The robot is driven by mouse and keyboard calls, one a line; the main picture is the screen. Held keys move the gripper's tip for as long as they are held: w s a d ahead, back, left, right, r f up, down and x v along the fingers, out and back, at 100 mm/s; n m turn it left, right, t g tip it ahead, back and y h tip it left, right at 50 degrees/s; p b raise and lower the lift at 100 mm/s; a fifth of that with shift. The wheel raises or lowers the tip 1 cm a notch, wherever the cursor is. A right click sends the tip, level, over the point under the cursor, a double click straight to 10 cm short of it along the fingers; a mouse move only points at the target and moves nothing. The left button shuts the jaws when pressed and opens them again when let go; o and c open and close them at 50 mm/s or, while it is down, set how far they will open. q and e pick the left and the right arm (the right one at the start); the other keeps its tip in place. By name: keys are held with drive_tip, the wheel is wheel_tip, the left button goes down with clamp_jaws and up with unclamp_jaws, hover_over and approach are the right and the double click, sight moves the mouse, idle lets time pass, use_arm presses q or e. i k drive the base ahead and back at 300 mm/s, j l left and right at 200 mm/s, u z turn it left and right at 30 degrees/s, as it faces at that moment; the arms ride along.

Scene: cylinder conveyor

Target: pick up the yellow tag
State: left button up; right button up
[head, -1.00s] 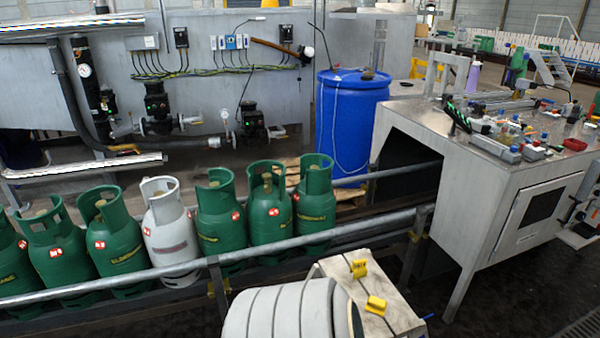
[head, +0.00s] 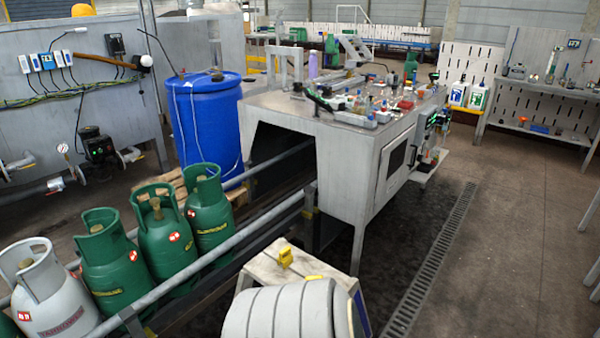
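A small yellow tag (head: 286,256) sits on the pale top of a low wooden stand (head: 262,267) at the bottom middle of the head view. A second bit of yellow (head: 313,277) shows just behind the top edge of a grey ribbed rounded shape, which hides most of it. Neither of my grippers is in view.
Green gas cylinders (head: 166,235) and a white one (head: 50,290) stand behind a rail (head: 235,243) at left. A metal cabinet (head: 345,160) with tools on top stands beyond the stand. A blue drum (head: 205,130) is behind. The floor (head: 500,240) at right is open.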

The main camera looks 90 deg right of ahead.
sight(286, 257)
drive_tip(key=i+z, duration=0.15)
drive_tip(key=z, duration=0.35)
drive_tip(key=i+z, duration=0.1)
drive_tip(key=z, duration=0.4)
drive_tip(key=i+z, duration=0.15)
drive_tip(key=z, duration=0.35)
drive_tip(key=j+z, duration=0.15)
drive_tip(key=z, duration=0.35)
drive_tip(key=i+j+z, duration=0.15)
drive_tip(key=z, duration=0.35)
